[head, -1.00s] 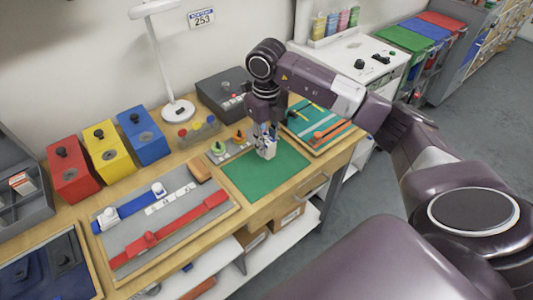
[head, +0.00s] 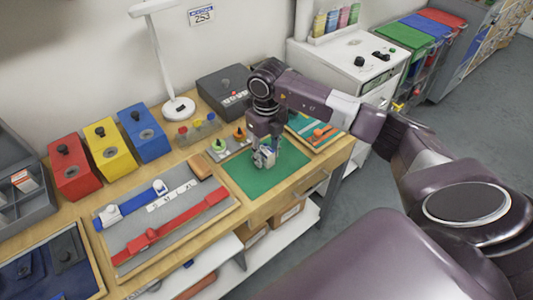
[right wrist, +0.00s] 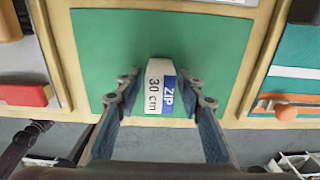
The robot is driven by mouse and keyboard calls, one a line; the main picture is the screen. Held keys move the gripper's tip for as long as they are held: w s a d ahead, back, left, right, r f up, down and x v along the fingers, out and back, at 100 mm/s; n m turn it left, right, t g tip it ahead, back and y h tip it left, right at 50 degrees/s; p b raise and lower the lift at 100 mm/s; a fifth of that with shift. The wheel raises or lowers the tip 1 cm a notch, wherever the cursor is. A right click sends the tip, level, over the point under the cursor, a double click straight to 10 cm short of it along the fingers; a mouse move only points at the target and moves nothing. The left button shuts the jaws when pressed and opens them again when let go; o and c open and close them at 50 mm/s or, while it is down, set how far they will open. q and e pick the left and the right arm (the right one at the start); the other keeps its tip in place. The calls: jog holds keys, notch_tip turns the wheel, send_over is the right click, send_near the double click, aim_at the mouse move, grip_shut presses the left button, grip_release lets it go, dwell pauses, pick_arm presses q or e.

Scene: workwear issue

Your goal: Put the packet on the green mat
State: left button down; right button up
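The packet (right wrist: 160,90) is a small white and blue pack marked "ZIP 30 cm". In the head view the packet (head: 266,158) stands over the middle of the green mat (head: 250,180), at the mat itself as far as I can tell. My right gripper (right wrist: 158,80) has its fingers on either side of the packet. A green gap shows between the left finger and the packet, and the right finger is close beside or touching it. The right gripper (head: 266,152) points down in the head view. My left gripper is out of view.
A grey tray (head: 230,222) with red and blue pieces lies left of the mat. A teal board (head: 300,124) with orange and black tools lies to its right. A small grey holder (head: 219,156) with knobs and a dark control box (head: 215,88) stand behind. The mat's front part is clear.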

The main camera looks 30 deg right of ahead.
aim_at(267, 149)
jog(key=shift+r, duration=0.5)
notch_tip(267, 149, up, 11)
jog(key=b, duration=0.3)
jog(key=shift+r, duration=0.2)
jog(key=shift+f, duration=0.1)
